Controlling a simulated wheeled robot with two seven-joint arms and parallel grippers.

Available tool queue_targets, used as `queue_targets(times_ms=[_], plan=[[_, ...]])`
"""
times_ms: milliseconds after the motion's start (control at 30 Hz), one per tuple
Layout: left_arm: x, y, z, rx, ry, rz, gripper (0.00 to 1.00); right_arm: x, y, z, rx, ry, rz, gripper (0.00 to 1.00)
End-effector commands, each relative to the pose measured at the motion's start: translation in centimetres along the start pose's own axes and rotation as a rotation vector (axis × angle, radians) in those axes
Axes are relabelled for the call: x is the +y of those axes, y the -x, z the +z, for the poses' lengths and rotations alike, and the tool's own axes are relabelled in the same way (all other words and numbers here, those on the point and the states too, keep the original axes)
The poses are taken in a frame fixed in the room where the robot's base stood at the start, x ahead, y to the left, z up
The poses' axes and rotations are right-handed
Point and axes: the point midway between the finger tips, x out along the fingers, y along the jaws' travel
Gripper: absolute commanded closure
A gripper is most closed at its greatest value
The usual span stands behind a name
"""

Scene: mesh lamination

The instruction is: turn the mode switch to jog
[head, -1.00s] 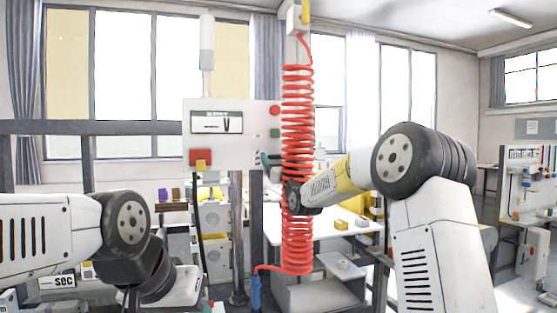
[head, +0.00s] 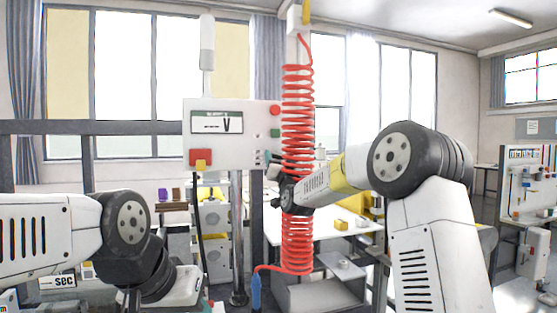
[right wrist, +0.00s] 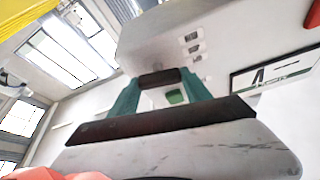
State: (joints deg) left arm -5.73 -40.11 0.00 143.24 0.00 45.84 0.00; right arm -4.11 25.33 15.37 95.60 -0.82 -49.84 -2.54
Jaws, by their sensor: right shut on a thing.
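The control panel (head: 233,160) stands upright ahead of me, with a small screen, a red button and a green button on its face. My right gripper (right wrist: 160,82) is at the panel's lower right, its teal fingers shut on a small dark piece that looks like the mode switch knob (right wrist: 158,78). Small printed labels sit beside it on the panel. Which label the knob points to cannot be read.
The red coiled hose (head: 298,110) hangs right of the panel, close against my right wrist. A red block with a yellow part (head: 201,160) sits at the panel's lower left. A white table (head: 340,240) with yellow items stands behind.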

Motion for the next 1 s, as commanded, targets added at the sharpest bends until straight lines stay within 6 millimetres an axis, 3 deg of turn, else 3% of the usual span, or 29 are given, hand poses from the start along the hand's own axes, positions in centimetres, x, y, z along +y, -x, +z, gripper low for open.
queue_targets(times_ms=[500,1000], plan=[[0.0,0.0,0.0,0.0,0.0,0.0,0.64,-0.12,0.03,0.03,-0.001,-0.38,0.157,0.84],[0.0,0.0,0.0,0.0,0.0,0.0,0.64,-0.1,0.01,0.01,-0.001,-0.528,0.219,0.84]])
